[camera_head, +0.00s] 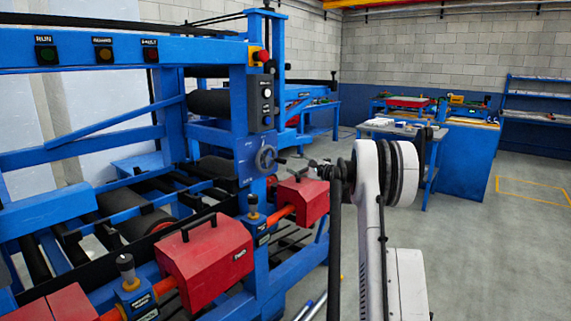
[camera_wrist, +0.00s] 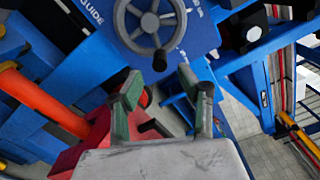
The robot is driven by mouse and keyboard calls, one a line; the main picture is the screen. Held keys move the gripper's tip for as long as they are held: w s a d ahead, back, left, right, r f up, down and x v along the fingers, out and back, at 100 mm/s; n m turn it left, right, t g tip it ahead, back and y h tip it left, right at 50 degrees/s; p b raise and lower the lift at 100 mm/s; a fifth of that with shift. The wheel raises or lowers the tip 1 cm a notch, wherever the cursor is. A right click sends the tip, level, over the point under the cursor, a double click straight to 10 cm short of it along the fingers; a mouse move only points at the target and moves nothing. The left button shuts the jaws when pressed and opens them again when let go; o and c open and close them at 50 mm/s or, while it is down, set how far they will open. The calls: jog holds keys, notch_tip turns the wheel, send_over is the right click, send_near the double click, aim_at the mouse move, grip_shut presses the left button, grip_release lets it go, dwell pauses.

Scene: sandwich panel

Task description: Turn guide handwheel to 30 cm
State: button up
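The guide handwheel (camera_head: 265,158) is a grey spoked wheel on a blue panel of the machine frame. The knob lines up with this gap, but I see no clear contact. In the head view my gripper (camera_head: 318,168) is small, right of the wheel.
Red covers with black handles (camera_head: 205,258) and an orange-red bar (camera_head: 278,218) lie below the wheel. A control box with buttons (camera_head: 265,103) sits above it. A workbench (camera_head: 408,130) stands behind my arm. Grey floor is open at the right.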

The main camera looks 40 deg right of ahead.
jog(key=s, duration=0.4)
jog(key=s+d, duration=0.1)
jog(key=shift+s, duration=0.4)
jog(key=shift+a, duration=0.1)
